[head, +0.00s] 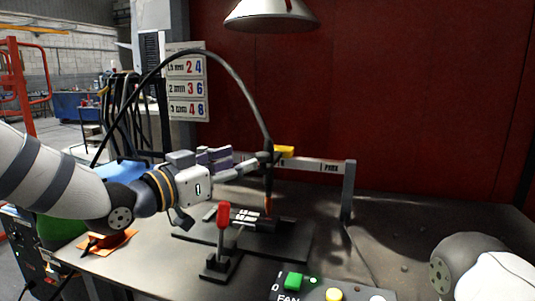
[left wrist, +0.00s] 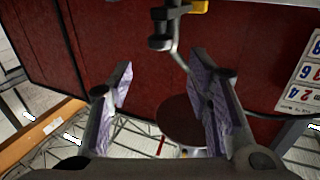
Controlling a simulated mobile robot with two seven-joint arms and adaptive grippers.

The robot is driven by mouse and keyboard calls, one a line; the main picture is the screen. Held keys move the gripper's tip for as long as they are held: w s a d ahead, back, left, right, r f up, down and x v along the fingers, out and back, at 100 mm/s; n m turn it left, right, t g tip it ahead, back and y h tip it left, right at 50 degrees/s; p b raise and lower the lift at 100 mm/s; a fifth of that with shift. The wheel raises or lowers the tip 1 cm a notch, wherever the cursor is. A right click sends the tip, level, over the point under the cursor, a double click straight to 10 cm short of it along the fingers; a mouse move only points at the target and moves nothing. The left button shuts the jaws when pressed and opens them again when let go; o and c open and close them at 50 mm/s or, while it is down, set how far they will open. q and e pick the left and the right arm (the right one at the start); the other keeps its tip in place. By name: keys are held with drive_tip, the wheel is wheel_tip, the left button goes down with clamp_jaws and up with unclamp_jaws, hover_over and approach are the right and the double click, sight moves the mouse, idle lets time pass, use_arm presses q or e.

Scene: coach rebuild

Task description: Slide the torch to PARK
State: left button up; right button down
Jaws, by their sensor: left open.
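The torch (head: 268,178) is dark, upright, with a copper-coloured tip, and hangs from a pale rail (head: 308,163) over the bench. A black hose arches from its top to the left. The rail's right end carries a label reading PARK (head: 330,167), by a grey post. My left gripper (head: 236,165) is open, its purple-padded fingers just left of the torch. In the left wrist view nothing is between the fingers (left wrist: 162,80); dark torch parts (left wrist: 162,28) show above them, apart from the pads. My right gripper is out of the picture.
A control box with a green button (head: 294,281) is at the front. A lamp (head: 270,15) hangs above. The bench right of the post looks clear.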

sight(258, 158)
use_arm(q)
drive_tip(key=x, duration=0.5)
drive_tip(key=f+b+x, duration=0.1)
drive_tip(key=x, duration=0.1)
drive_tip(key=shift+w+d, duration=0.2)
drive_tip(key=shift+w, duration=0.15)
drive_tip(key=shift+w+d+r, duration=0.3)
drive_tip(key=shift+w+d, duration=0.05)
clamp_jaws()
